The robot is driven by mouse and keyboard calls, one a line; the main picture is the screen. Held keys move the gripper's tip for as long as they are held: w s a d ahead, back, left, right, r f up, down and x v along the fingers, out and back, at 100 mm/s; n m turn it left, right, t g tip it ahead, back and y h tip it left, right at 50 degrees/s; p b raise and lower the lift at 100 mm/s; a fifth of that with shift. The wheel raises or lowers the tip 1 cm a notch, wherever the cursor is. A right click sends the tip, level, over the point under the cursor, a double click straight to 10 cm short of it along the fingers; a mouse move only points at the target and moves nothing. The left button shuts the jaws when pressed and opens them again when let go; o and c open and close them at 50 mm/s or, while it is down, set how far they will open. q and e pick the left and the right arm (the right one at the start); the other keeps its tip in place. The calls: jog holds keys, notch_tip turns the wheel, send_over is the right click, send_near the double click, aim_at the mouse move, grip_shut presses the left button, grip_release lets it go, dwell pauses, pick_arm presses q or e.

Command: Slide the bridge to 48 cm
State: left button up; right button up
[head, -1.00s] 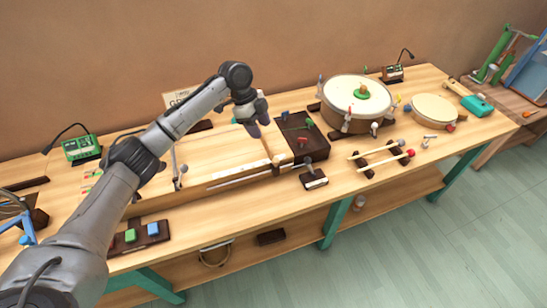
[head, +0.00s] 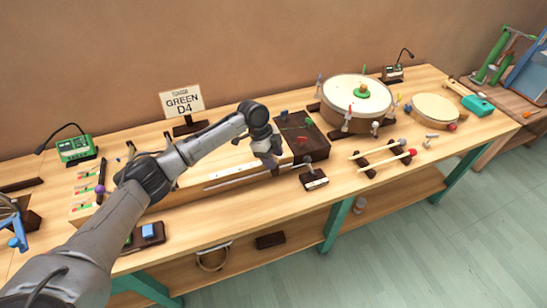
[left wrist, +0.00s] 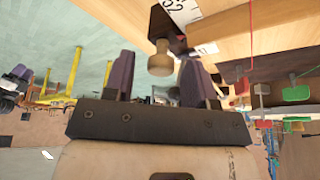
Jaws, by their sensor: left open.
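The long wooden string box (head: 235,165) lies along the bench with a pale scale strip on its front edge. My left gripper (head: 270,163) is at its right end, pointing down. In the left wrist view its two purple fingers (left wrist: 160,80) are apart. A round wooden knob (left wrist: 160,60) on a dark block shows between and just beyond the fingertips, beside a white scale (left wrist: 180,10) with a number that looks like 32. The knob appears to belong to the bridge. Whether the fingers touch it I cannot tell. In the head view the gripper hides the bridge.
A dark box (head: 300,135) with coloured parts adjoins the string box's right end. A small dark block (head: 314,179) stands in front of it. A "GREEN D4" sign (head: 182,101) stands behind. A drum (head: 350,100) and mallets (head: 385,160) are further right.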

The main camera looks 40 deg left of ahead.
pick_arm(q)
jog(key=shift+c, duration=0.4)
grip_shut()
